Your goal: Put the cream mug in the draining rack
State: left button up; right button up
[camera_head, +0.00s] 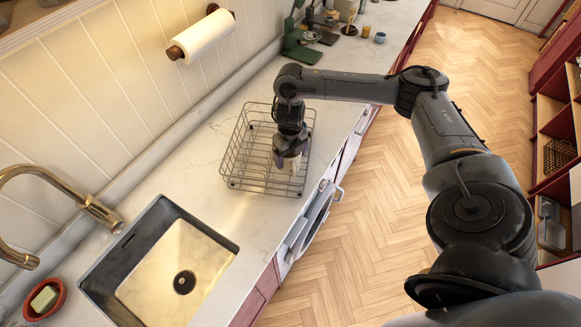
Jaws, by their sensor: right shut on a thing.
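My right gripper (283,153) points down over the right part of the wire draining rack (238,180) on the counter. It is shut on the cream mug (290,163), which shows only in part below and beside the fingers. The mug is at or inside the rack's right side; I cannot tell whether it touches the rack floor. The rest of the rack looks empty. My left gripper is not in view.
The sink (190,262) with a brass faucet (95,208) is at the lower left. A red soap dish (45,298) stands at the left edge. A green appliance (298,42) and small cups stand farther back.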

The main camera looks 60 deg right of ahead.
aim_at(290, 163)
notch_tip(290, 163, down, 4)
jog(key=shift+f+b, duration=0.15)
jog(key=shift+b, duration=0.75)
jog(key=shift+f, duration=0.45)
jog(key=shift+f, duration=0.1)
jog(key=o, duration=1.1)
jog(key=shift+r, duration=0.2)
notch_tip(290, 163, up, 12)
jog(key=p, duration=0.6)
jog(key=shift+p, duration=0.4)
jog(key=shift+f, duration=0.1)
